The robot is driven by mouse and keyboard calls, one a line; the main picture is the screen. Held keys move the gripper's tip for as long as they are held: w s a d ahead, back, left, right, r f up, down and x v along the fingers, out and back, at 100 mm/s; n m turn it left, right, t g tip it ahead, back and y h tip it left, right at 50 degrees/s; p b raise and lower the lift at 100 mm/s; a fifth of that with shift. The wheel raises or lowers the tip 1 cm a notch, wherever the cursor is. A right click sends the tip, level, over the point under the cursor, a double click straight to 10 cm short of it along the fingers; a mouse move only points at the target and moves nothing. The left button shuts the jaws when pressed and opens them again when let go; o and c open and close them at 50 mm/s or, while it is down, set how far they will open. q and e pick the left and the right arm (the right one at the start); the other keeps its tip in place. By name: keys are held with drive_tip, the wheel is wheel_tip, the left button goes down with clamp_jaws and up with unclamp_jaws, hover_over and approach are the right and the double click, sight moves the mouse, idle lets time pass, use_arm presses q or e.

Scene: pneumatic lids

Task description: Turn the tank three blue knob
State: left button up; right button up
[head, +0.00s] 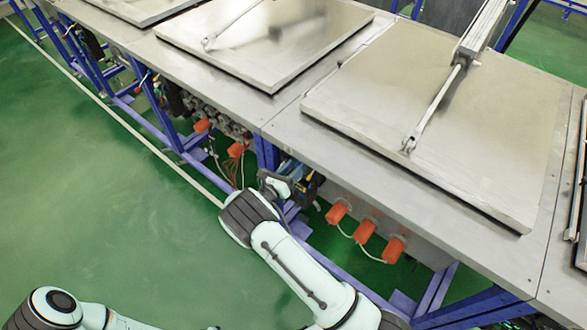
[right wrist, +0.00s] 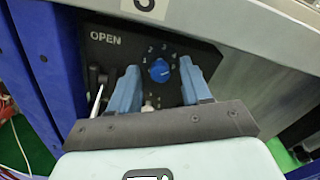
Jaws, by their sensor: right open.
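The blue knob (right wrist: 159,70) sits on a black panel (right wrist: 105,55) marked OPEN, with small numbers around the knob. A white label with a 3 (right wrist: 145,6) is above the panel, partly cut off by the frame. My right gripper (right wrist: 161,77) is open, with one blue finger on each side of the knob and a visible gap to each. In the head view the right gripper (head: 304,188) is at the front underside of the table, and the knob is hidden there. My left arm shows at the bottom left, its gripper out of frame.
A metal table (head: 285,130) carries large flat lids (head: 440,110) with piston arms. Orange plugs (head: 365,230) with cables stick out below its front edge, right of the gripper. Blue frame legs (right wrist: 45,60) stand left of the panel. Green floor at left is clear.

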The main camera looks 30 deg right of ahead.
use_arm(q)
drive_tip(key=shift+s+f+b, duration=0.9)
drive_tip(key=shift+s+f, duration=0.2)
drive_tip(key=shift+f, duration=0.15)
use_arm(e)
drive_tip(key=v, duration=1.3)
drive_tip(key=shift+a, duration=0.2)
drive_tip(key=s+d+f+m+g+y, duration=0.3)
drive_tip(key=s+f+m+g+y, duration=0.15)
drive_tip(key=s+f, duration=0.45)
drive_tip(key=s+d+f+m+g+y, duration=0.3)
drive_tip(key=s+f+g, duration=0.3)
drive_tip(key=s+f, duration=0.4)
drive_tip(key=s+a+f+m+t+y, duration=0.1)
drive_tip(key=s+a+m+y, duration=0.4)
drive_tip(key=m, duration=0.7)
drive_tip(key=s+a+f+m+t+y, duration=0.1)
drive_tip(key=s+a+f+m+y, duration=0.1)
drive_tip(key=s+a+m+y, duration=0.3)
drive_tip(key=s+m+y, duration=0.1)
drive_tip(key=m+y, duration=0.2)
drive_tip(key=m, duration=0.4)
drive_tip(key=shift+a+t, duration=0.25)
drive_tip(key=shift+t, duration=0.1)
